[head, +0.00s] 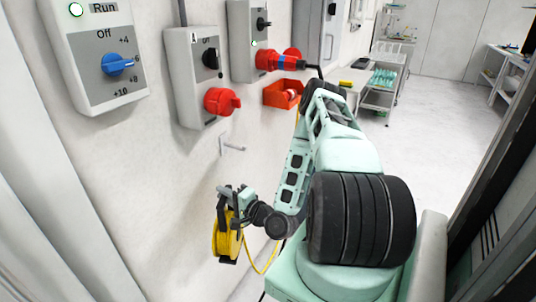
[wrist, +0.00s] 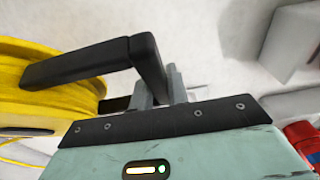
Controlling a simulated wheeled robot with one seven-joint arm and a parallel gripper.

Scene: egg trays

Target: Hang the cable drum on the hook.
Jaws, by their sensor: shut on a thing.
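The cable drum (head: 220,240) is yellow with a black frame and hangs below my gripper (head: 235,194) at the lower left of the head view. In the wrist view, the yellow drum (wrist: 60,75) is at the left, and its black handle (wrist: 90,60) runs to the grey fingers of my gripper (wrist: 162,92). The fingers are shut on the handle. The small metal hook (head: 234,148) sticks out of the white wall, above the drum in the head view and apart from it. I cannot clearly make out the hook in the wrist view.
Switch boxes with a blue knob (head: 117,65) and a red plug socket (head: 221,101) are on the wall above. A red bin (head: 283,94) is fixed further along. Yellow cable (head: 262,262) trails below the drum. A trolley (head: 380,90) stands far back; the floor before it is clear.

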